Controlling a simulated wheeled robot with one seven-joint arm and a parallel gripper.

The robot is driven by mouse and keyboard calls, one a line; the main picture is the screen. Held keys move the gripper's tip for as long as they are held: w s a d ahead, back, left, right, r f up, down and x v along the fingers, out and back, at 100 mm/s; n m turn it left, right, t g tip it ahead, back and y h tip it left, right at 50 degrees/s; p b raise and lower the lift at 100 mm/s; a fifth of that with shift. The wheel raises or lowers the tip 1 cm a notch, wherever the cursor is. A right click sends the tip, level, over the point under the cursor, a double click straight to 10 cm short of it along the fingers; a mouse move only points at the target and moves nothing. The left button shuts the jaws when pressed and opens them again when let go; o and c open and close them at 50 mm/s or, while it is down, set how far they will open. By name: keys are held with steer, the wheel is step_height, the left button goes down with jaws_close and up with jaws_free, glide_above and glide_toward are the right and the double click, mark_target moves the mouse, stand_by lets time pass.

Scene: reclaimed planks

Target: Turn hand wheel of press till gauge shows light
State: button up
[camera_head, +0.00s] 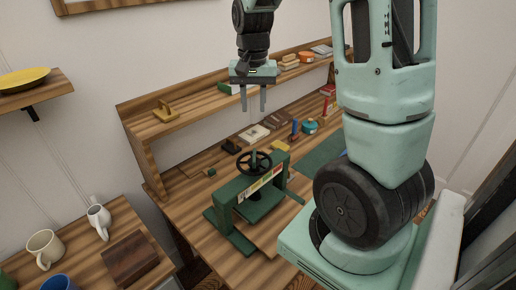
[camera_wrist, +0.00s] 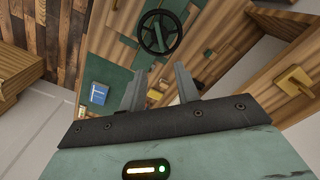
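The green press (camera_head: 233,189) stands on the plank workbench, with a black spoked hand wheel (camera_head: 254,161) lying flat on top of its screw. A gauge strip (camera_head: 264,181) with pale, yellow and red bands runs along the press's front beam; its reading is too small to tell. My gripper (camera_head: 249,110) hangs above the wheel, fingers pointing down, open and empty, clear of it. In the wrist view the hand wheel (camera_wrist: 161,33) shows beyond the two parted fingers of my gripper (camera_wrist: 160,72), touching neither.
Small items lie behind the press, including a teal pot (camera_head: 309,126). A side table at lower left holds mugs (camera_head: 44,248) and a wooden block (camera_head: 130,259).

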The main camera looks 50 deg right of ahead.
mark_target(254, 155)
step_height(254, 155, down, 16)
steer(key=p, duration=0.2)
steer(key=shift+f+p, duration=0.25)
steer(key=shift+p, duration=0.15)
jaws_close()
